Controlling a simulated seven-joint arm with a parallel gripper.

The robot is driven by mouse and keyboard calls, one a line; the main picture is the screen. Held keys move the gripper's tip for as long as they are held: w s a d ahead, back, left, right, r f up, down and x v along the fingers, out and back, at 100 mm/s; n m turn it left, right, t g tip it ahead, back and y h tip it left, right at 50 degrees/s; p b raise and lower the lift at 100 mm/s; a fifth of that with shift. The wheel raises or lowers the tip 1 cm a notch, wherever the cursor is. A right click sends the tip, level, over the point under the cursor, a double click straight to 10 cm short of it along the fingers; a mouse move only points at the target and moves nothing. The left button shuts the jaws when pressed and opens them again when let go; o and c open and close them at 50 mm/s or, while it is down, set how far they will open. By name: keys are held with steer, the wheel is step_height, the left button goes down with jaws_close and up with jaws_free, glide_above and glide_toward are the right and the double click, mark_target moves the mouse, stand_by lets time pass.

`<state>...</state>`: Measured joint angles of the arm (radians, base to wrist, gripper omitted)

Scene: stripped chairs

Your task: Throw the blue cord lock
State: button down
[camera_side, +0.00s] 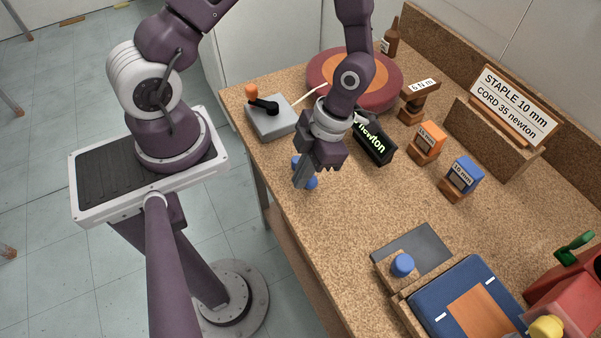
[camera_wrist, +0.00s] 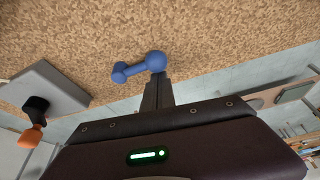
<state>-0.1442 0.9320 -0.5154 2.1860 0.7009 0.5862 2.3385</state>
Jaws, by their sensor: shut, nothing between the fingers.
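A blue piece with two rounded ends and a narrow neck, which looks like the cord lock (camera_wrist: 140,67), is on the cork-patterned bench top in the wrist view. In the side view this blue piece (camera_side: 311,183) is partly hidden behind my gripper's fingers. My gripper (camera_side: 301,184) points down at it with its fingers shut and empty. In the wrist view the fingertips (camera_wrist: 157,82) are right beside the larger round end; I cannot tell whether they touch it.
A grey box (camera_side: 270,127) with an orange-knobbed black lever stands left of my gripper. A black "newton" display (camera_side: 373,143) stands close on the right. Another blue knob (camera_side: 402,264) is in front.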

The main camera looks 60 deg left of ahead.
steer(key=shift+w, duration=0.1)
steer(key=w+n+h, duration=0.1)
steer(key=n, duration=0.1)
steer(key=w+n, duration=0.1)
steer(key=n, duration=0.2)
steer(key=shift+w+d+h, duration=0.1)
steer(key=shift+w+h, duration=0.1)
steer(key=shift+h, duration=0.2)
steer(key=w+n, duration=0.1)
steer(key=n, duration=0.1)
steer(key=n+h, duration=0.1)
steer(key=shift+w+a+n+t, duration=0.3)
steer(key=shift+w+n+t, duration=0.1)
steer(key=n, duration=0.1)
steer(key=w+a+n, duration=0.1)
steer(key=n, duration=0.1)
steer(key=n+t+h, duration=0.1)
steer(key=shift+w+a, duration=0.2)
steer(key=shift+w, duration=0.15)
steer(key=shift+w+a+n+t+h, duration=0.2)
steer(key=shift+a+n+t, duration=0.1)
steer(key=shift+n, duration=0.45)
steer(key=shift+w+a+n+t+h, duration=0.15)
steer(key=shift+a+n, duration=0.15)
steer(key=shift+n, duration=0.5)
steer(key=shift+w+a+n+t+h, duration=0.1)
steer(key=shift+w+a+n+t, duration=0.15)
steer(key=shift+n, duration=0.5)
steer(key=shift+a, duration=0.1)
